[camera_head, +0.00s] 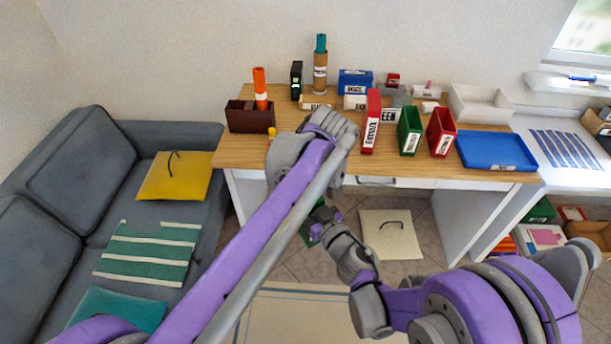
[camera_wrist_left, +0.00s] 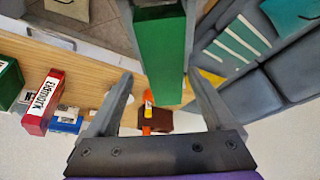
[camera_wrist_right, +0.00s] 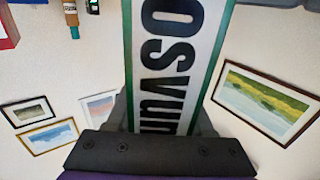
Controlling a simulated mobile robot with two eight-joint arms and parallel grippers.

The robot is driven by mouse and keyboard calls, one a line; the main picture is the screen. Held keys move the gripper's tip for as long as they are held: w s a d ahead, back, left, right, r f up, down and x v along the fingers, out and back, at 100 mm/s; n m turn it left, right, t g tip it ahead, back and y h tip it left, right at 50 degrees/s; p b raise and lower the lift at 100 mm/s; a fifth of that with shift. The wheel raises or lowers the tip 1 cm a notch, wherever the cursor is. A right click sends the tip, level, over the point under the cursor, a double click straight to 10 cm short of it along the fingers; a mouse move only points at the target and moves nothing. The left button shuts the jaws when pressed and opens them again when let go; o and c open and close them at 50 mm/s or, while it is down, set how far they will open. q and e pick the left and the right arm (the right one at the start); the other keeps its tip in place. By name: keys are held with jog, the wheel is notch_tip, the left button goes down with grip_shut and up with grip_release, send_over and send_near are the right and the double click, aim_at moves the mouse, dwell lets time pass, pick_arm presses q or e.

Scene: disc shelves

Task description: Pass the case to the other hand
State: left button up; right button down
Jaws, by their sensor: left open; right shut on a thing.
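The case is green with a white label and black lettering. My right gripper (camera_wrist_right: 163,110) is shut on the case (camera_wrist_right: 172,60), whose label fills the middle of the right wrist view. In the left wrist view the green case (camera_wrist_left: 162,50) lies between the lines of the two fingers of my open left gripper (camera_wrist_left: 160,80). I cannot tell how deep it reaches between them. In the head view only a small green part of the case (camera_head: 316,232) shows beside my right gripper (camera_head: 322,216); my left arm hides much of it and the left fingers.
A wooden desk (camera_head: 240,158) behind holds a red case (camera_head: 371,120), a green box (camera_head: 409,130), another red box (camera_head: 441,132), a blue tray (camera_head: 495,151) and a brown holder (camera_head: 250,118). A grey sofa (camera_head: 60,165) stands left. Floor shows between.

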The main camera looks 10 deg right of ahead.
pick_arm(q)
jog(key=shift+c, duration=0.3)
jog(key=c, duration=0.7)
jog(key=shift+d, duration=0.15)
grip_shut()
pick_arm(e)
jog(key=shift+a, duration=0.2)
jog(key=shift+c, duration=1)
grip_release()
jog(key=shift+d, duration=0.1)
jog(key=shift+s, duration=0.1)
